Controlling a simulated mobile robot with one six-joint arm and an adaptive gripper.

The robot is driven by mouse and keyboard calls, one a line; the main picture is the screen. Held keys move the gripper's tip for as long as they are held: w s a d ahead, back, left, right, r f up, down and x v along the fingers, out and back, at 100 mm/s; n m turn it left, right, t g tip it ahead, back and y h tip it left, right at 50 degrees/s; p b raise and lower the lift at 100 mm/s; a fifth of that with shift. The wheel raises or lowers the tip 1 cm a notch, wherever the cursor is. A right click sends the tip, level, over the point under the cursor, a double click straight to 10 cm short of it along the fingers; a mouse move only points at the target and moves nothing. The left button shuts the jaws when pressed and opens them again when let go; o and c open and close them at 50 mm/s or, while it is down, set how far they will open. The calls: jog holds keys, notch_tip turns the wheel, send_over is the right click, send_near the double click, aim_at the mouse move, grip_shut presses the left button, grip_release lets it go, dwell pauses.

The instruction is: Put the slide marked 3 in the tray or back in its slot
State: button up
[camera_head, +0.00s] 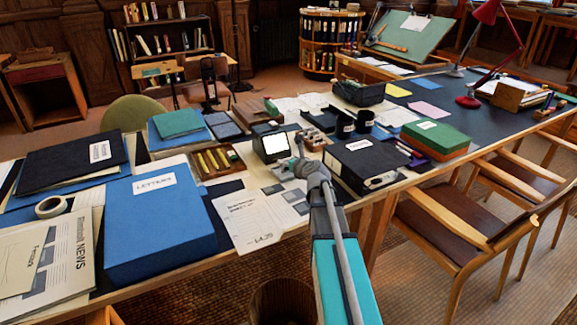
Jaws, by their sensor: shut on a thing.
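My gripper (299,155) is above the table beside the lit viewer, partly hidden by my own wrist. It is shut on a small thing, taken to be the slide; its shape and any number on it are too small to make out. The small black viewer (272,143) has a bright white screen and stands just left of my gripper.
A black box file (362,165) stands close right of my gripper, with dark mugs (364,120) behind it. Printed sheets (255,216) lie in front. A large blue box (160,222) is at left, a green box (436,138) at right. Chairs (470,210) line the right side.

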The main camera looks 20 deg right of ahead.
jog(key=shift+f, duration=0.15)
jog(key=shift+f, duration=0.1)
jog(key=o, duration=0.7)
jog(key=shift+r, duration=0.2)
jog(key=shift+s+r, duration=0.1)
jog(key=shift+s, duration=0.1)
jog(key=p+v, duration=0.3)
jog(key=v, duration=0.8)
jog(key=shift+s+p, duration=0.3)
jog(key=shift+r, duration=0.1)
dwell(0.3)
